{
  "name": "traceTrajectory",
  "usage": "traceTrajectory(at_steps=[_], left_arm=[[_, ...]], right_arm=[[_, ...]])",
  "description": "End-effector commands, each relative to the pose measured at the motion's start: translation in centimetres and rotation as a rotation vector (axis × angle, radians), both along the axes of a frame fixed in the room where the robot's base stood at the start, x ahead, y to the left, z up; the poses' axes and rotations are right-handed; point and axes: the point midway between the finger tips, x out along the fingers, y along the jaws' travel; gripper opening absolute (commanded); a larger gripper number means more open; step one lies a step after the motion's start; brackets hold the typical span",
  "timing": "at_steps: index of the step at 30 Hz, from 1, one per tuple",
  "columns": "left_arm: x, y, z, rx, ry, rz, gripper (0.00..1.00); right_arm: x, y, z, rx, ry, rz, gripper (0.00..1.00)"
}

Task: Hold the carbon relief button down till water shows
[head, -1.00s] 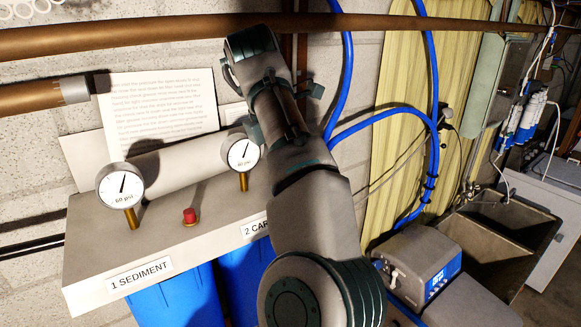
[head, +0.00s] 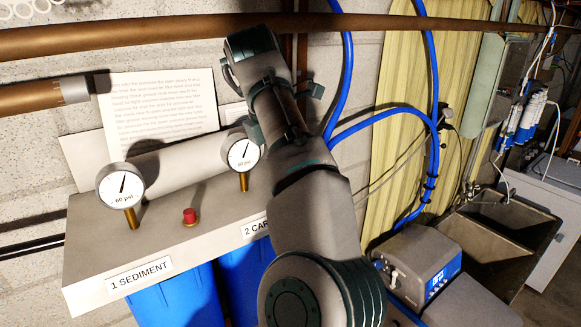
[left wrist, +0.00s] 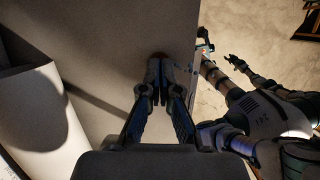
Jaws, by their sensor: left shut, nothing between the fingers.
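The grey filter housing (head: 90,250) carries a label starting "2 CAR" (head: 254,229), partly covered by my left arm. The carbon relief button is hidden behind that arm, and no water shows. The carbon-side gauge (head: 243,155) stands left of the arm, its needle pointing roughly up. My left gripper (left wrist: 158,70) is shut, its fingertips together at or just above the pale housing top (left wrist: 110,30); I cannot tell whether they touch the button. Its fingers are hidden in the head view. What looks like my right gripper (left wrist: 236,62) is small and dark at right in the left wrist view.
A red button (head: 190,217) and a 60 psi gauge (head: 121,186) stand on the sediment side, above the label "1 SEDIMENT" (head: 139,273). Blue canisters (head: 180,300) hang below. A copper pipe (head: 170,35) crosses above. A sink (head: 500,240) stands at right.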

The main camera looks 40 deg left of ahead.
Motion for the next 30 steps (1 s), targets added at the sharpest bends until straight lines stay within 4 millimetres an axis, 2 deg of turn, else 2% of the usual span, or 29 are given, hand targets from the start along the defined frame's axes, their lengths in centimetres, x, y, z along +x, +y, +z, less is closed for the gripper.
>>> traceTrajectory(at_steps=[8, 16, 22, 30], left_arm=[[0.0, 0.0, 0.2, -0.001, 0.000, 0.000, 0.00], [0.0, 0.0, 3.1, 0.000, -0.002, -0.003, 0.00], [0.0, 0.1, 4.8, -0.002, 0.001, -0.004, 0.00], [0.0, 0.0, 5.5, 0.000, -0.001, 0.000, 0.00]], right_arm=[[0.0, -0.1, 0.1, -0.002, 0.000, 0.001, 0.40], [0.1, -0.3, 1.4, -0.004, -0.001, 0.002, 0.40], [0.0, -0.4, 1.1, -0.004, -0.001, 0.002, 0.40], [0.1, -0.4, 1.1, -0.004, -0.001, 0.002, 0.40]])
